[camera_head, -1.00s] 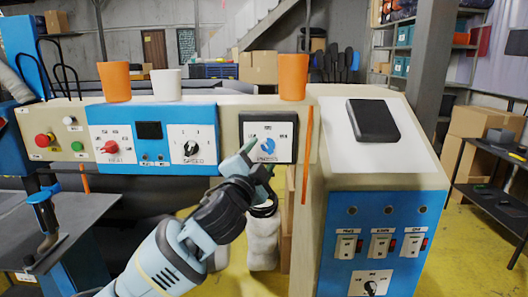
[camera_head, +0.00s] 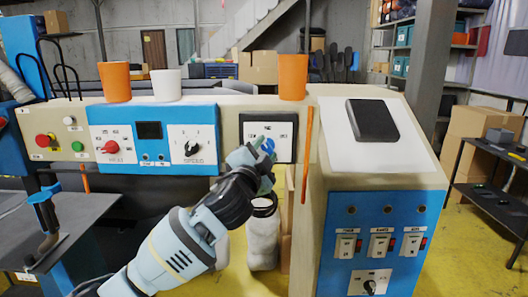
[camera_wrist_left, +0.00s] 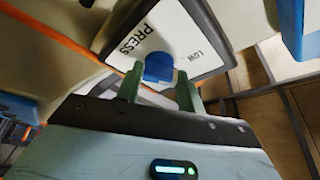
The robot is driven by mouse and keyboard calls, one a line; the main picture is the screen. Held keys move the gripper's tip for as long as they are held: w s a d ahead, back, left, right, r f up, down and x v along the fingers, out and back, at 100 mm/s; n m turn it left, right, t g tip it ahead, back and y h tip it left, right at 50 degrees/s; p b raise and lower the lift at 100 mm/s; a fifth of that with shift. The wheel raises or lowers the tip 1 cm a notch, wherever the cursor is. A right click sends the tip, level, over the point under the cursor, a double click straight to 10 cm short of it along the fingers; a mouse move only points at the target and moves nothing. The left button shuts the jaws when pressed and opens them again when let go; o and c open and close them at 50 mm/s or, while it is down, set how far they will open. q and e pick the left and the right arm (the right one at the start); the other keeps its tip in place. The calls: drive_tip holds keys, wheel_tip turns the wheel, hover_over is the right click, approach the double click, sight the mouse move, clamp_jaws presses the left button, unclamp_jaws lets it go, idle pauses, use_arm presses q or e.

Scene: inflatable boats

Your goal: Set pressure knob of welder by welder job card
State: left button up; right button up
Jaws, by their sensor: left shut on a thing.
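The blue pressure knob (camera_head: 268,146) sits on a white plate in a dark frame (camera_head: 284,152) on the beige welder panel. It also shows in the left wrist view (camera_wrist_left: 158,68), below the letters "PRESS" and beside "LOW". My left gripper (camera_head: 260,162) reaches up to the knob from below. In the left wrist view its two green fingers (camera_wrist_left: 160,86) stand on either side of the knob, shut on it. The gripper hides part of the plate in the head view, so the knob's exact setting cannot be read. I cannot pick out the job card. My right gripper is out of view.
Left of the plate, a blue panel carries a red heat knob (camera_head: 111,148) and a black speed knob (camera_head: 191,149). An orange cup (camera_head: 293,77) stands on the ledge above. An orange rod (camera_head: 307,155) and the console (camera_head: 380,180) stand close on the right.

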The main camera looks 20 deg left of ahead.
use_arm(q)
drive_tip(key=shift+d+f+n, duration=0.1)
drive_tip(key=shift+f+n, duration=0.15)
drive_tip(key=shift+n, duration=0.25)
drive_tip(key=shift+c, duration=0.2)
drive_tip(key=n+y+b, duration=0.1)
drive_tip(key=n, duration=0.2)
drive_tip(key=n+t+y+b, duration=0.1)
drive_tip(key=n, duration=0.2)
drive_tip(key=shift+t+y, duration=0.3)
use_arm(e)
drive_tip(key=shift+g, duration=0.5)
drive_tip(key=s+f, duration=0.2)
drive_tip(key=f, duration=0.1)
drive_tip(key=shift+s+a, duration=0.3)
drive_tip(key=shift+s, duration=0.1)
use_arm(q)
drive_tip(key=shift+r, duration=0.1)
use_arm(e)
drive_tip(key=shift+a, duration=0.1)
use_arm(q)
drive_tip(key=o, duration=1)
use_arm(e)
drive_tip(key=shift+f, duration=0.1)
